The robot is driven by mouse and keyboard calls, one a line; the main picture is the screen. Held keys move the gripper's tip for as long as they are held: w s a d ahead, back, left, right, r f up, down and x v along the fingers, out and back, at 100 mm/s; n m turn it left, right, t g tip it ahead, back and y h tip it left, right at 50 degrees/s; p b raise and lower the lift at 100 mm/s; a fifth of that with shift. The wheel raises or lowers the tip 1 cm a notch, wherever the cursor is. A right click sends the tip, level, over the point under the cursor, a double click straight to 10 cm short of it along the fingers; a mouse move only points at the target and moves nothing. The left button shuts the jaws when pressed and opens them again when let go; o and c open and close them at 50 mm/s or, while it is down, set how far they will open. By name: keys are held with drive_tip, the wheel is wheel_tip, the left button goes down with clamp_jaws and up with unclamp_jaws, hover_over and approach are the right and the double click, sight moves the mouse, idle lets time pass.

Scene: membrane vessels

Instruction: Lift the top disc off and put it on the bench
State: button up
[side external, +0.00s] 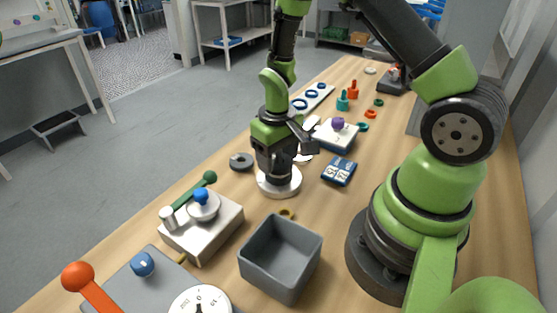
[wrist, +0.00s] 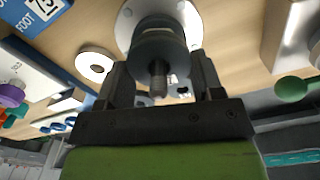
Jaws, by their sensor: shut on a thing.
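My gripper (side external: 281,172) points down over a round white base (side external: 279,186) on the bench. In the wrist view my gripper (wrist: 160,72) has a finger on each side of a dark grey round piece (wrist: 157,42) and is shut on it. A threaded stud stands up from the middle of this piece. The white flange (wrist: 129,22) with small holes shows beneath it. The fingers and wrist hide most of the dark piece in the side view. I cannot tell whether it still touches what is below.
A grey bin (side external: 281,257) stands in front. A beige box (side external: 207,226) with a blue knob and green lever is at left. A grey ring (side external: 241,161) lies beside my gripper, a blue card (side external: 339,171) at right. Bare bench shows between them.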

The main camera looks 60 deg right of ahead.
drive_tip(key=shift+r, duration=0.1)
drive_tip(key=shift+r, duration=6.4)
drive_tip(key=w+a+f, duration=0.2)
drive_tip(key=w+f, duration=0.2)
drive_tip(key=w+a+f, duration=0.3)
drive_tip(key=w+f, duration=0.1)
drive_tip(key=w+a+f, duration=0.2)
drive_tip(key=w+f, duration=0.2)
drive_tip(key=f, duration=0.1)
drive_tip(key=shift+w+a, duration=0.25)
drive_tip(key=shift+f, duration=2.35)
drive_tip(key=shift+f, duration=0.1)
drive_tip(key=o, duration=0.9)
